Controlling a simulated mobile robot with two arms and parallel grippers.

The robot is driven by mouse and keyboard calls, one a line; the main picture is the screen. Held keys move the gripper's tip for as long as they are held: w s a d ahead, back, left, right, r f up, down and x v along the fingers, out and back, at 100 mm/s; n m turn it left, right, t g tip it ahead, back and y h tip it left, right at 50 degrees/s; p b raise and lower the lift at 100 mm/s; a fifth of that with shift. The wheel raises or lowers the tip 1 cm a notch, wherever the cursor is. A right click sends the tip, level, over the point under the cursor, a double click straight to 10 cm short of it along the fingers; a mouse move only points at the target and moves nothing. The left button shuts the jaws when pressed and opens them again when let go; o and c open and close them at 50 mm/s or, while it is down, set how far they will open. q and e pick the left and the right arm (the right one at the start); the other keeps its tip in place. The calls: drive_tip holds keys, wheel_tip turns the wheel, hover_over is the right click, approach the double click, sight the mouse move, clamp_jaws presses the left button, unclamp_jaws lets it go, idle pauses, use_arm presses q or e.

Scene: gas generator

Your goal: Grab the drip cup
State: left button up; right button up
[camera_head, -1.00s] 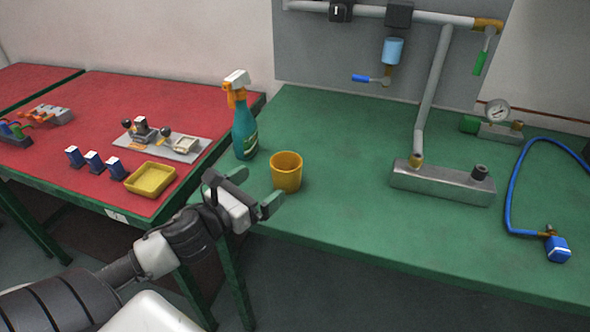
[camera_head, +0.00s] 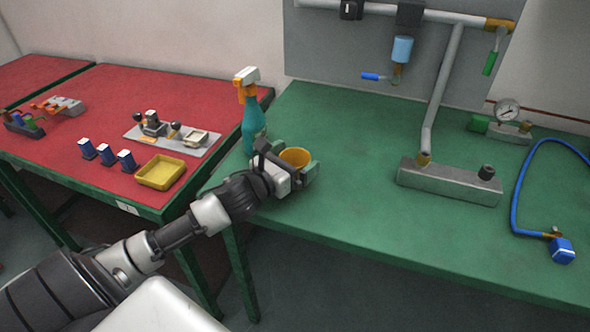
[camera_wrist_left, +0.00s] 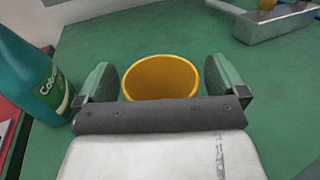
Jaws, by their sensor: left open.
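The drip cup is a yellow-orange cup (camera_head: 295,157) standing upright on the green table, near its left end. It also shows in the left wrist view (camera_wrist_left: 160,78), between the two green finger pads. My left gripper (camera_head: 287,170) is open around the cup, with one finger on each side. In the left wrist view (camera_wrist_left: 160,83) a gap shows beside the cup at both fingers. The cup's lower part is hidden by the gripper. My right gripper is not in view.
A teal spray bottle (camera_head: 252,120) stands close to the left of the cup. A metal block (camera_head: 450,182) with a pipe stands to the right. A yellow tray (camera_head: 161,172) lies on the red table (camera_head: 100,110). Green table (camera_head: 360,220) is clear in front.

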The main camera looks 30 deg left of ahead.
use_arm(q)
drive_tip(key=shift+w, duration=0.1)
drive_tip(key=c, duration=1)
